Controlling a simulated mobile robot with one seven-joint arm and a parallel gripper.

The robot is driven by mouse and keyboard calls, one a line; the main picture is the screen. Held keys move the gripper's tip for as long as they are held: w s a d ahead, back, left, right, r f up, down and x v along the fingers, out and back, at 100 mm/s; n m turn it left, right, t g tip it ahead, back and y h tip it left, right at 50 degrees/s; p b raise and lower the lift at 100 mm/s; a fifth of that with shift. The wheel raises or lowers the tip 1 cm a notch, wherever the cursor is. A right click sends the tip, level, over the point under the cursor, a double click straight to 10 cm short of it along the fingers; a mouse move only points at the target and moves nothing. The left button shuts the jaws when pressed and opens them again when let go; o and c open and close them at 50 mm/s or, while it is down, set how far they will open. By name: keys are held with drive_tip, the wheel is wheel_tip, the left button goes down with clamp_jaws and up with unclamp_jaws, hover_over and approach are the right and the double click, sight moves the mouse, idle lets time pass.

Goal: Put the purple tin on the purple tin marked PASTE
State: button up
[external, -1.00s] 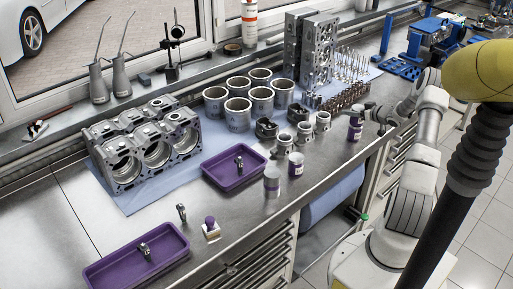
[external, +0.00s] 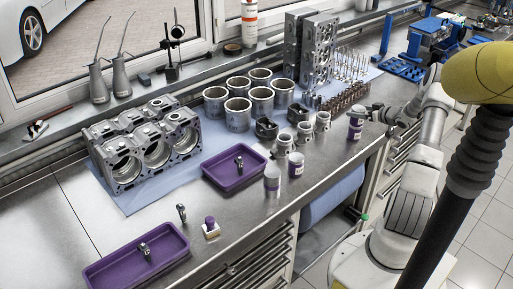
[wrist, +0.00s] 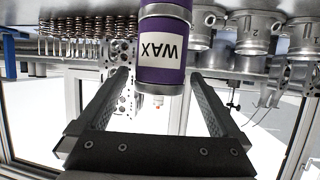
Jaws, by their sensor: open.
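A purple tin labelled WAX (wrist: 163,50) shows upside down in the wrist view, just beyond my open fingers (wrist: 160,75) and in line with the gap between them. A sliver of purple shows past its silver rim, at the top edge of that view. In the external view a tall purple and silver stack (external: 355,123), seemingly one tin on another, stands upright near the bench's front edge. The lower tin's label cannot be read, so I cannot tell whether it says PASTE. My gripper (external: 374,113) is just right of the stack, empty.
Two more tins, one pale (external: 272,180) and one purple-labelled (external: 296,164), stand left of the stack. Metal cylinders (external: 304,132) are behind them. Purple trays (external: 210,178) lie farther left. Valves and springs (external: 343,99) stand behind the stack.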

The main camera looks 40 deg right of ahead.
drive_tip(key=v, duration=0.8)
drive_tip(key=shift+w+r, duration=0.1)
